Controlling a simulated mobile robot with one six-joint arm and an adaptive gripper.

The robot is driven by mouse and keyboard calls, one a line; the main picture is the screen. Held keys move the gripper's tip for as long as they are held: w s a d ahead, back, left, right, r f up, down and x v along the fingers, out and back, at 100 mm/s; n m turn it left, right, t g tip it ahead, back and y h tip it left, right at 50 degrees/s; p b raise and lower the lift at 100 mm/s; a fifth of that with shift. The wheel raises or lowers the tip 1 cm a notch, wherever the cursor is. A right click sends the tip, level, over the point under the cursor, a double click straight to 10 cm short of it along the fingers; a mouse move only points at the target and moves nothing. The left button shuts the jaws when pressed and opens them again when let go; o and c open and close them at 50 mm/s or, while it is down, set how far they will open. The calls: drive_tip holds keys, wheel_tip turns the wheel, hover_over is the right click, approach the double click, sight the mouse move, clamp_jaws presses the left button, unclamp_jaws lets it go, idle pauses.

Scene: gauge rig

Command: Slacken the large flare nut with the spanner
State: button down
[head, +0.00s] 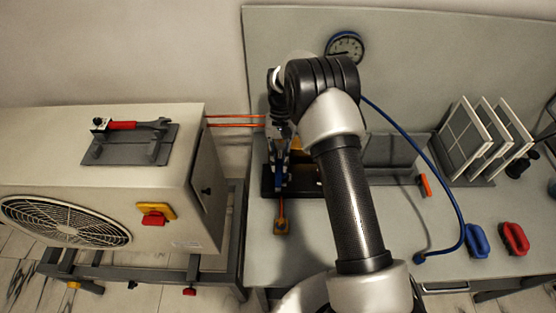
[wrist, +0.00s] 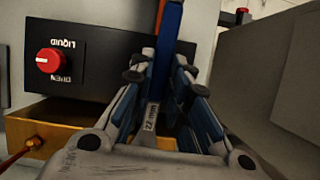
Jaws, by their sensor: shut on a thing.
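My gripper (head: 281,160) is at the black valve block on the bench, below the bent end of my arm. In the wrist view my gripper (wrist: 163,78) is shut on a blue-handled spanner (wrist: 170,35). The spanner's grey shank, marked 22 mm, lies between the blue finger pads, and its blue handle runs up out of the picture. In the head view the spanner is mostly hidden by my gripper. I cannot make out the large flare nut, or whether the spanner's jaw is on it. A brass block (wrist: 75,125) sits left of the fingers.
A black panel with a red knob (wrist: 48,60) stands close left of the fingers. Copper pipes (head: 236,120) run to the outdoor unit (head: 165,185). A red-handled spanner (head: 122,125) lies on a rack there. A blue hose (head: 440,178) curves across the bench at right.

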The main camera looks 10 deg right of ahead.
drive_tip(key=shift+s+d+n+h, duration=0.15)
drive_tip(key=shift+d+n+h, duration=0.25)
drive_tip(key=shift+d+n, duration=0.6)
idle(0.6)
drive_tip(key=shift+d+n+h, duration=0.4)
drive_tip(key=shift+d+n, duration=0.35)
drive_tip(key=shift+n, duration=0.15)
idle(0.8)
drive_tip(key=shift+a+m+y, duration=0.4)
drive_tip(key=shift+a+m, duration=0.45)
drive_tip(key=shift+m, duration=0.05)
idle(0.5)
drive_tip(key=shift+s+a+p, duration=0.15)
drive_tip(key=shift+s+p, duration=0.8)
drive_tip(key=shift+s, duration=1.5)
drive_tip(key=shift+r, duration=0.1)
drive_tip(key=shift+r+p, duration=1.45)
drive_tip(key=shift+r, duration=0.75)
